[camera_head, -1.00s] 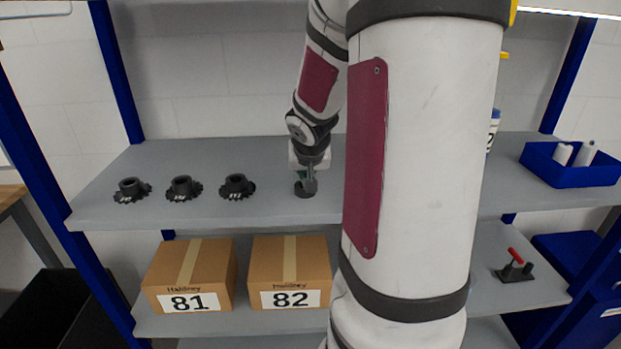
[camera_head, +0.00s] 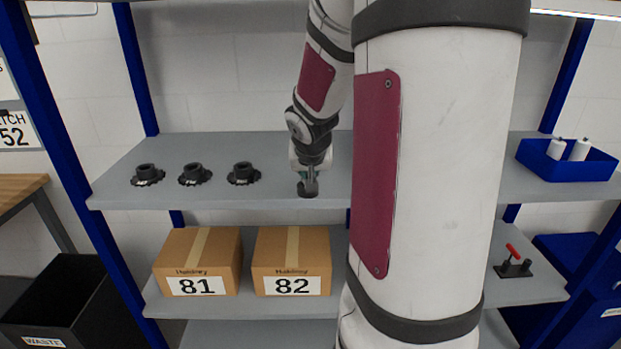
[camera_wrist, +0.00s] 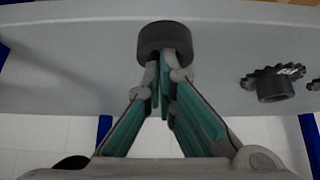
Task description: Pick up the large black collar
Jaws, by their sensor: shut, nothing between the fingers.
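The large black collar (camera_wrist: 163,38) is a short dark ring in the wrist view, at the top middle against the grey shelf. The closed fingertips of my gripper (camera_wrist: 170,60) are at its near side and overlap its lower edge in the picture. Nothing shows gripped between them, and I cannot tell whether they touch the collar. In the head view my gripper (camera_head: 309,178) points down at the upper shelf, with the dark collar (camera_head: 307,190) low at its tip. The gripper partly covers the collar there.
Three black toothed parts (camera_head: 194,175) stand in a row on the upper shelf (camera_head: 150,202), left of my gripper. A blue bin (camera_head: 567,166) with white bottles is at the right. Boxes 81 (camera_head: 197,263) and 82 (camera_head: 291,263) sit below. My arm hides the shelf's middle.

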